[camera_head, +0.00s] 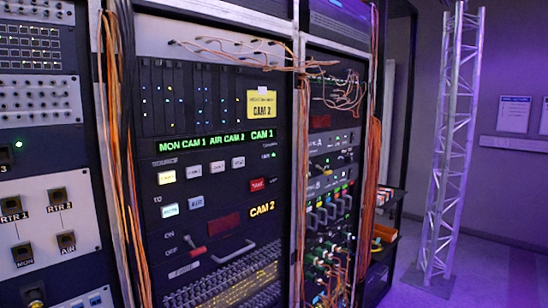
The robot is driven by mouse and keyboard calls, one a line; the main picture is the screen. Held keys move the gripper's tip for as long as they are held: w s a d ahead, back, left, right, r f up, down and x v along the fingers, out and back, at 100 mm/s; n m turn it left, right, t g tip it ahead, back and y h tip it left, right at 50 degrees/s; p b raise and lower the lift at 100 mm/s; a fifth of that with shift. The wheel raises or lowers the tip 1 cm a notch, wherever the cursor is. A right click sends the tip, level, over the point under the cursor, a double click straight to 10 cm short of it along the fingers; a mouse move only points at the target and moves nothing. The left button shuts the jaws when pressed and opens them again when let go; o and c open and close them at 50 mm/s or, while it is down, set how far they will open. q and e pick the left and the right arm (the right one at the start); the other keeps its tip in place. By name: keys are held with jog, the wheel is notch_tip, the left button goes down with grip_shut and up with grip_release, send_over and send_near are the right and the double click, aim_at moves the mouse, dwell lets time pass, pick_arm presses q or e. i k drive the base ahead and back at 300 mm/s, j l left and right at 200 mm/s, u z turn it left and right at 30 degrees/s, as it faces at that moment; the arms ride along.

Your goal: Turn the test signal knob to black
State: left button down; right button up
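I cannot make out a knob labelled test signal or a black setting. A further dark control (34,294) is partly cut off at the bottom left. Neither of my grippers is in view.
A middle rack shows green text (216,140), lit buttons, a red-handled switch (197,251) and a curved handle (233,252). Orange cables (121,160) hang between racks. A metal truss (448,150) stands at the right, with open purple floor (480,280) around it.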

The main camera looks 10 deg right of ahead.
aim_at(348, 160)
jog(key=i+l+u, duration=0.2)
jog(key=l, duration=0.25)
jog(key=l+u, duration=0.25)
jog(key=l, duration=0.25)
jog(key=i+l+u, duration=0.2)
jog(key=l, duration=0.3)
